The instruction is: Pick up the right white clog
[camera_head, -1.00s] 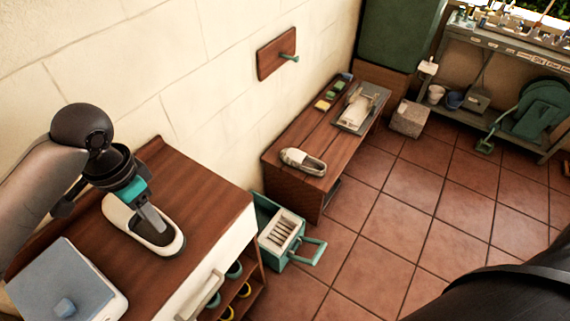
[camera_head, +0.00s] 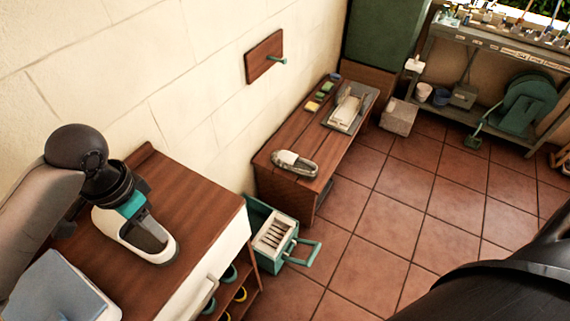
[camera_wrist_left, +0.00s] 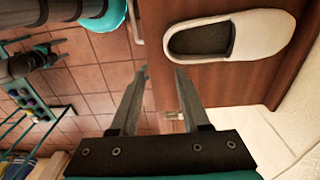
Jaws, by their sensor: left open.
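A white clog (camera_head: 164,256) with a dark inside lies on the wooden cabinet top, in the lower left of the head view. In the left wrist view the clog (camera_wrist_left: 268,36) lies at the upper right, sole down, outside the space between the fingers. My left gripper (camera_head: 157,234) is over the clog in the head view and hides part of its opening. In the wrist view its two fingers (camera_wrist_left: 161,72) stand apart with nothing between them. A second pale shoe (camera_head: 295,162) lies on the low bench. My right gripper is not in view.
A grey-blue lidded box (camera_head: 58,290) stands on the cabinet (camera_head: 200,190), left of the clog. The low wooden bench (camera_head: 278,182) carries a tray (camera_head: 362,110) and small coloured blocks. A green crate (camera_head: 272,238) stands on the floor between them. The tiled floor (camera_head: 390,222) is largely open.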

